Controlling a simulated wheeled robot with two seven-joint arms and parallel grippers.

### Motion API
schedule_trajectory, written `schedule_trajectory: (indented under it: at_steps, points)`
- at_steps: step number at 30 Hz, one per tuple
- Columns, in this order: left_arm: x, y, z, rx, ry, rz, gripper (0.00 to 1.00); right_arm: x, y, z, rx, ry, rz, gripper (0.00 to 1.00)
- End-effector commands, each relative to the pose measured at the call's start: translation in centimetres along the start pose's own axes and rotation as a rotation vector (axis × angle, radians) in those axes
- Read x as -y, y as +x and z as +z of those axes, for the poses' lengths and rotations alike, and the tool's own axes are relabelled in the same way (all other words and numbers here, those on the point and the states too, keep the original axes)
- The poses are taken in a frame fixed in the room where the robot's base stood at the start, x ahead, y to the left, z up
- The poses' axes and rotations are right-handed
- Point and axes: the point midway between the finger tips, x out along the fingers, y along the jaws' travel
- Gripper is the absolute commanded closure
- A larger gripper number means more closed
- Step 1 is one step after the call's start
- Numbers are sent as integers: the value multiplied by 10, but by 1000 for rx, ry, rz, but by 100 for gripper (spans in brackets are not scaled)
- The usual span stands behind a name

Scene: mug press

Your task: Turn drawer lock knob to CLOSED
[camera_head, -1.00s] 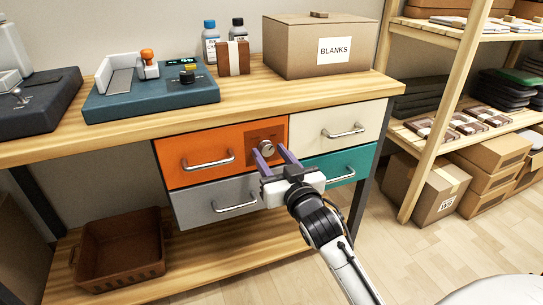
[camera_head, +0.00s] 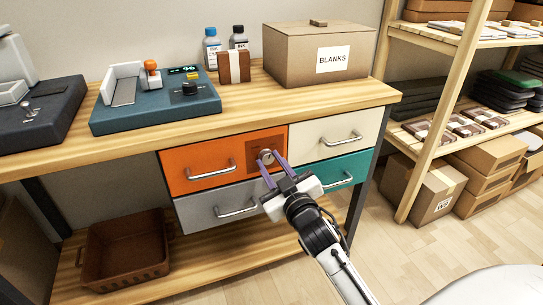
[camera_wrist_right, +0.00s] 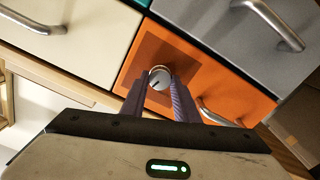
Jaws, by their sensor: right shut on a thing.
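The lock knob (camera_head: 266,157) is a round silver knob on a brown plate at the right end of the orange drawer (camera_head: 205,167). It also shows in the right wrist view (camera_wrist_right: 160,78), with a dark mark on its face. My right gripper (camera_head: 273,164) is at the knob, its two purple fingers on either side of it and shut on it. In the wrist view the fingertips (camera_wrist_right: 160,88) flank the knob. Any lettering on the plate is too small to read. My left gripper is not in view.
A cream drawer (camera_head: 338,134) lies right of the orange one, a teal drawer (camera_head: 335,172) and a grey drawer (camera_head: 225,205) below, all with protruding bar handles. The wooden tabletop (camera_head: 240,108) overhangs above. A brown bin (camera_head: 125,250) sits on the lower shelf.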

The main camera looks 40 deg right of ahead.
Motion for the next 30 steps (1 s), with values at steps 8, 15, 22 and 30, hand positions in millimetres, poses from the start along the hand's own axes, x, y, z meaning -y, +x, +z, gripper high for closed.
schedule_trajectory:
  at_steps: [8,15,22,30]
  points:
    - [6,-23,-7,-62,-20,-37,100,-1,0,-2,3,-263,-2,95]
    - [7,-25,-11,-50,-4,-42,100,0,0,-1,1,-491,-1,95]
    - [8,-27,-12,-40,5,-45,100,0,0,0,1,-700,-1,95]
    - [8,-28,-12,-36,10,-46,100,0,0,0,-1,-890,0,95]
